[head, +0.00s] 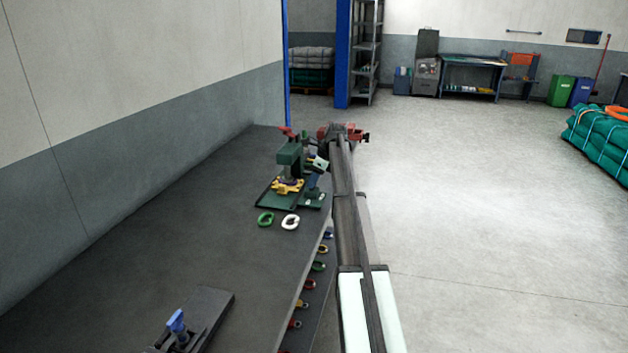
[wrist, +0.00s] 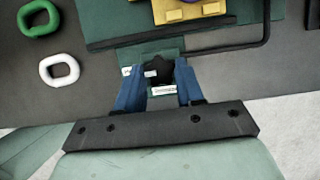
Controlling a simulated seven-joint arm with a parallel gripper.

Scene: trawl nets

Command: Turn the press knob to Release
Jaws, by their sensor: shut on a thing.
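The press knob (wrist: 158,69) is black and sits on a green plate with small white labels (wrist: 164,90), whose text is too small to read for sure. In the wrist view my gripper (wrist: 158,78) has its two blue fingers on either side of the knob, shut on it. In the head view my gripper (head: 314,184) is at the press's right side, and I cannot make out the knob there. The green press (head: 289,155) stands upright on the bench with a yellow part (head: 287,187) at its base. Which label the knob points to I cannot tell.
A green tray (head: 263,195) with a raised dark rim lies under the press. A green ring (head: 265,219) and a white ring (head: 290,222) lie on the bench in front. A blue-handled clamp (head: 177,322) is at the near end. The bench middle is clear.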

